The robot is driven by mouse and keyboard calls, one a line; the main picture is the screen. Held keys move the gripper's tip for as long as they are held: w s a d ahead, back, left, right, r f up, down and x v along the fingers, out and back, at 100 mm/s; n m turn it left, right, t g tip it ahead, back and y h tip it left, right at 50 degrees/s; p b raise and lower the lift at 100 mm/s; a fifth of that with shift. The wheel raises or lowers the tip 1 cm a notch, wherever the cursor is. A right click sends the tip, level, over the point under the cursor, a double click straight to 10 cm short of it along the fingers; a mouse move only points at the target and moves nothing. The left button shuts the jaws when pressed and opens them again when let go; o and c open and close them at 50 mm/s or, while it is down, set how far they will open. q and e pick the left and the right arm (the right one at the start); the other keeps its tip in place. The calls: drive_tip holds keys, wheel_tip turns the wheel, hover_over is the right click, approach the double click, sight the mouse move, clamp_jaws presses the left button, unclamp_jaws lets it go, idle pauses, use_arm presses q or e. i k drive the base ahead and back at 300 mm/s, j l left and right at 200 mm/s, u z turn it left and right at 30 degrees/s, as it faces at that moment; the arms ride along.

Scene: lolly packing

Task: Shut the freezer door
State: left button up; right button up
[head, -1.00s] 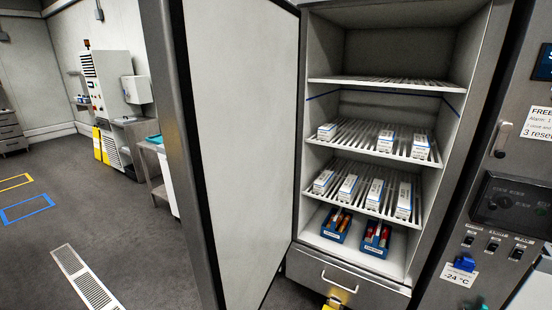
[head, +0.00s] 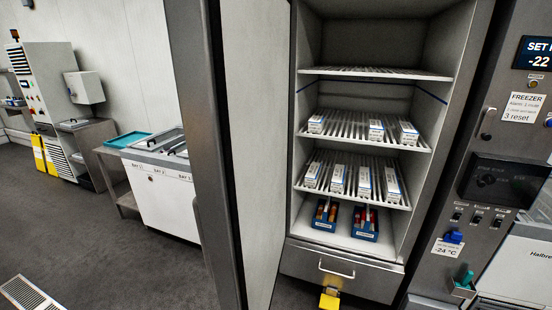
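The freezer door (head: 258,140) stands open, swung out to the left of the cabinet, with its pale inner face and dark grey edge showing. The freezer cabinet (head: 400,270) is open to view. White boxes (head: 338,178) stand on its two lower wire shelves, and two blue trays (head: 365,226) with coloured items sit on its floor. The top shelf (head: 375,73) is empty. Neither of my grippers is in view.
A control panel (head: 497,190) with switches and a freezer sign stands right of the cabinet. A yellow pedal (head: 330,299) is below the drawer. A white chest (head: 165,200) and a machine (head: 50,100) stand at the left.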

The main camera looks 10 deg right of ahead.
sight(231, 60)
drive_tip(key=i+j+z, duration=0.1)
drive_tip(key=j+z, duration=0.3)
drive_tip(key=j, duration=0.15)
drive_tip(key=j+z, duration=0.65)
drive_tip(key=j, duration=0.5)
